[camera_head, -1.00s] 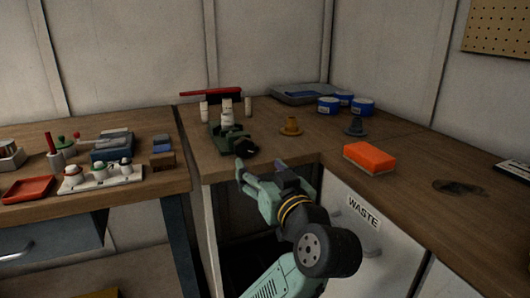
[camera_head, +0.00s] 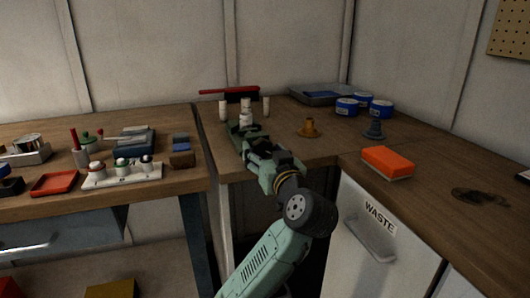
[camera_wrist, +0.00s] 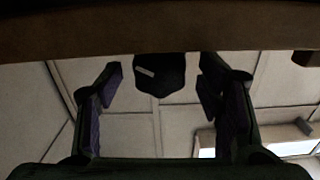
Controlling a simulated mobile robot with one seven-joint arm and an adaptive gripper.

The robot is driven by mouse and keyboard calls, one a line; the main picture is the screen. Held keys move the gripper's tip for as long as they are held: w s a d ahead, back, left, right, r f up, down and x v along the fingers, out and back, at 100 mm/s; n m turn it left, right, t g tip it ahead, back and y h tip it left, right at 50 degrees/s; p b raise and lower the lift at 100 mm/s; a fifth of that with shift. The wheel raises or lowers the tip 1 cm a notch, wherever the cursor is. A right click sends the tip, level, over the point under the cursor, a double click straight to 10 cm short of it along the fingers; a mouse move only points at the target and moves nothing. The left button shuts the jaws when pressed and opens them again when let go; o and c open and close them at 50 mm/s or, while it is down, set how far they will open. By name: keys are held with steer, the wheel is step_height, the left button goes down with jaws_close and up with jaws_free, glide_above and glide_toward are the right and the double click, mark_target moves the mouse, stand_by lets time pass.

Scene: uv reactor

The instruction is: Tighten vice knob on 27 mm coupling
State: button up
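The green vice (camera_head: 240,130) stands on the wooden bench in the head view, with a pale cylindrical piece (camera_head: 246,114) upright at it, probably the coupling. My gripper (camera_head: 258,152) is at the near end of the vice and hides the knob in that view. In the wrist view the black knob (camera_wrist: 160,76) with a pale mark shows between the two fingers of my gripper (camera_wrist: 161,82). The fingers are open, one on each side, with gaps to the knob. Whether the knob lies fully at fingertip depth is unclear.
White cylinders (camera_head: 223,111) and a red-handled brush (camera_head: 230,91) are behind the vice. An orange cone-shaped part (camera_head: 309,128), blue tins (camera_head: 346,107) and an orange sponge block (camera_head: 387,162) lie to the right. The bench front edge and a waste cabinet (camera_head: 365,225) are near my arm.

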steer(key=c, duration=1)
steer(key=shift+f+m, duration=0.1)
steer(key=shift+m, duration=0.5)
steer(key=m, duration=0.3)
steer(key=shift+m, duration=0.3)
steer(key=o, duration=1.2)
steer(key=shift+c, duration=0.2)
